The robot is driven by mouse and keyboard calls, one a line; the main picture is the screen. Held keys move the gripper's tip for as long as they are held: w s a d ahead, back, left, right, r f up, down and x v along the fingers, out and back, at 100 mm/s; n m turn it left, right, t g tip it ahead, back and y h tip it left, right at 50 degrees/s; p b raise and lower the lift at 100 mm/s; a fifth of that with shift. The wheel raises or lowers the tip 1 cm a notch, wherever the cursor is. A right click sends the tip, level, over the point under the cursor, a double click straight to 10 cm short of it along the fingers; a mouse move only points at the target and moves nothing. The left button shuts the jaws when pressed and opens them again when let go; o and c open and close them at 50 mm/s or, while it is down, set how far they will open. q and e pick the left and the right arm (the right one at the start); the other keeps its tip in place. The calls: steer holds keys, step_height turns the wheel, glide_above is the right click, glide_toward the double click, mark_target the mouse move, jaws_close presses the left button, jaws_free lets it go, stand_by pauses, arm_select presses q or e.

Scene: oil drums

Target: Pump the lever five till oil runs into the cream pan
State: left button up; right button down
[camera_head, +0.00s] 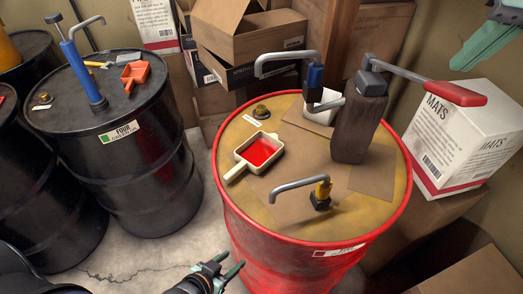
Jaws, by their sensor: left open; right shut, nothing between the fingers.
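The cream pan (239,169) lies on the tan top of the red drum (268,246), its handle toward lower left. Its inside shows red; I cannot tell whether that is liquid. A lever with a red grip (453,92) reaches right from a dark block-like post (358,125) on the drum. A blue-bodied pump (314,78) has a grey spout pointing left, behind the pan. No oil stream is visible. The drum's label is unreadable. My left gripper (227,265) is open, low in front of the drum. My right gripper (487,45) is shut and empty, above the red grip.
A grey spout on a yellow fitting (322,188) stands at the drum's front. A white MATS box (455,140) is right; cardboard boxes (260,42) are behind.

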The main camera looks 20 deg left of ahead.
steer(key=shift+r+p, duration=0.7)
steer(key=shift+r, duration=1.75)
